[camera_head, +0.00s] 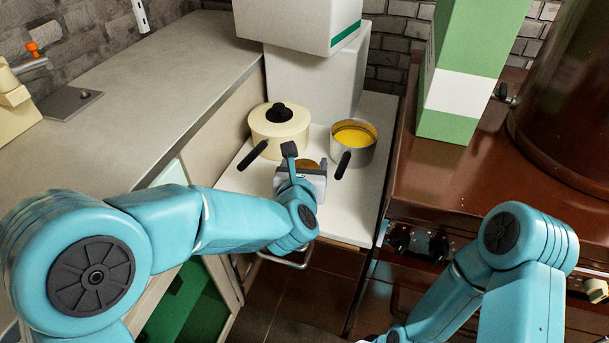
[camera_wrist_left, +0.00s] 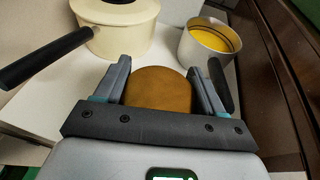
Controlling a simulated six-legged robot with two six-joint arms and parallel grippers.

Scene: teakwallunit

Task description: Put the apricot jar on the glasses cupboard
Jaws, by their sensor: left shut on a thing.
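The apricot jar (camera_wrist_left: 160,88) shows as a rounded orange-brown top between the fingers of my left gripper (camera_wrist_left: 163,80) in the left wrist view. The gripper is shut on it. In the head view, my left gripper (camera_head: 300,165) is over the white surface, with a bit of the jar (camera_head: 312,164) showing behind it. The jar's lower part is hidden, so I cannot tell whether it touches the surface. My right arm shows at the lower right, but its gripper is out of view. I cannot tell which furniture is the glasses cupboard.
A cream lidded pot (camera_head: 279,130) and an open pan with yellow contents (camera_head: 354,143) stand just behind the gripper, handles pointing forward. A grey counter (camera_head: 150,85) runs along the left. A brown stove (camera_head: 440,175) with a green-white box (camera_head: 462,80) is right.

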